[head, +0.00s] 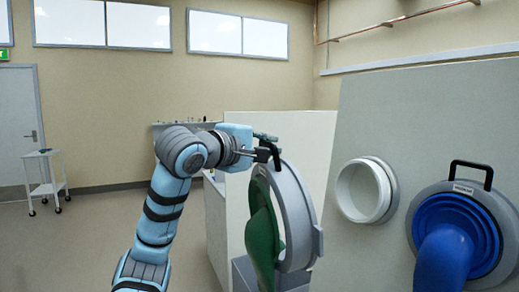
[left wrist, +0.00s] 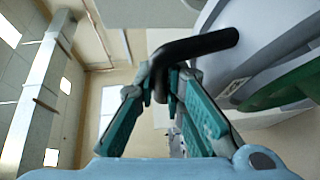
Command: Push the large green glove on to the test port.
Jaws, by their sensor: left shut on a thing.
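The large green glove (head: 262,238) hangs from a grey ring (head: 299,213) with a black handle on top. My left gripper (head: 266,149) is shut on that handle (left wrist: 200,45), as the left wrist view also shows. The ring stands upright, turned nearly edge-on in the head view, with the glove on its left side. A white round port (head: 345,192) with a grey collar projects from the grey panel (head: 420,120), to the right of the ring. A visible gap in the picture separates ring and port. No label is readable on this port. My right gripper is out of view.
A blue glove (head: 445,255) on a grey ring with a black handle (head: 472,172) is mounted on the panel at right. A pale wall panel (head: 305,135) stands behind the green glove. A white trolley (head: 45,185) stands far left on open floor.

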